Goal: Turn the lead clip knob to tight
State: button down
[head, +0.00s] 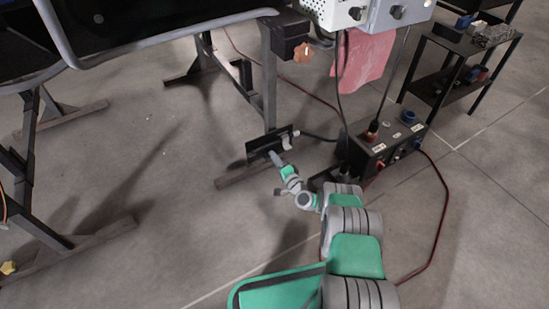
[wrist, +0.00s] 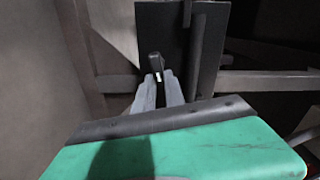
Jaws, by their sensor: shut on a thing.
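A dark upright plate (wrist: 214,45) fills the upper middle of the wrist view, with a vertical bar on its face. A small dark knob (wrist: 155,59) with a pale mark stands out in front of it; I take it for the lead clip knob. My gripper (wrist: 159,77) is shut on this knob, its two grey fingertips close together at the knob's lower end. In the head view my gripper (head: 273,156) reaches the dark plate (head: 258,143) low on the stand's leg. The knob is hidden there, and its tight or loose setting cannot be read.
An orange star knob (head: 303,52) sits higher on the stand. A black box (head: 384,148) with sockets and cables stands right of my arm. A pink cloth (head: 365,66) hangs behind, and a black shelf (head: 462,62) is at the right. Floor at left is mostly clear.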

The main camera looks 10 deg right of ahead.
jog(key=shift+f+m, duration=0.25)
jog(key=shift+m, duration=0.85)
jog(key=c, duration=1.4)
grip_release()
jog(key=p+v, duration=0.3)
jog(key=v, duration=0.4)
jog(key=shift+s+d, duration=0.15)
jog(key=shift+s, duration=0.2)
